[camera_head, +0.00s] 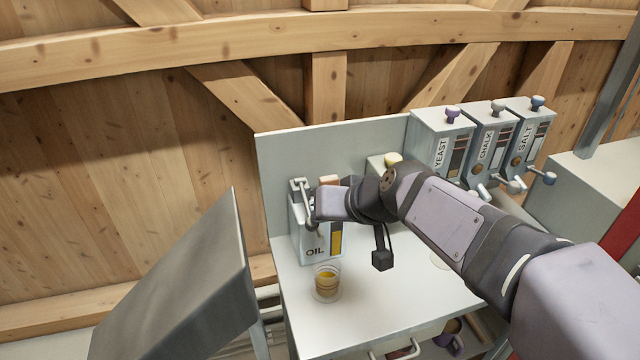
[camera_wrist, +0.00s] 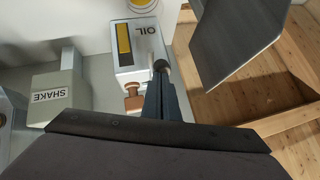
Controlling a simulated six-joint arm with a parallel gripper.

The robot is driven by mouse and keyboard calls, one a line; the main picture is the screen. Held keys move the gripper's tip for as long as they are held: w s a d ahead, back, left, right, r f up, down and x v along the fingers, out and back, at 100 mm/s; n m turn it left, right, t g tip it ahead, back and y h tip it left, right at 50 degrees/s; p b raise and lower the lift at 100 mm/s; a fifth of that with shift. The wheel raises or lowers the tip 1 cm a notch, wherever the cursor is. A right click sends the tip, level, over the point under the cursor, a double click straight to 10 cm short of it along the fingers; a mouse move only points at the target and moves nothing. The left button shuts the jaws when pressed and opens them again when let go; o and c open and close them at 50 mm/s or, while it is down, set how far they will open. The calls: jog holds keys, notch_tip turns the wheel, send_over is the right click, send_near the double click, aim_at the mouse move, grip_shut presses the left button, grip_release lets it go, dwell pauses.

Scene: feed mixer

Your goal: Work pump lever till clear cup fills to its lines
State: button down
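The oil box (camera_head: 318,246), labelled OIL with a yellow level strip, stands at the left of the bench; it also shows in the wrist view (camera_wrist: 125,68). Its metal pump lever (camera_head: 306,200) is on the left of the box, partly hidden by my gripper (camera_head: 314,208). In the wrist view my dark fingers (camera_wrist: 162,88) are close together, with a dark round knob at their tips, seemingly shut on the lever. The clear cup (camera_head: 327,284) stands upright in front of the box, holding amber oil; its lines are too small to read against the level. Its edge shows in the wrist view (camera_wrist: 141,4).
YEAST (camera_head: 437,150), CHALK (camera_head: 488,152) and SALT (camera_head: 525,140) dispensers stand at the back right. A grey SHAKE block (camera_wrist: 55,90) is beside the oil box. A slanted metal panel (camera_head: 185,290) rises left of the bench. The bench front right of the cup is clear.

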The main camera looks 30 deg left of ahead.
jog(key=shift+f, duration=0.15)
jog(key=w+r+p+v, duration=0.1)
jog(key=v, duration=1.2)
jog(key=shift+w+a+r, duration=0.2)
jog(key=shift+a+r, duration=0.1)
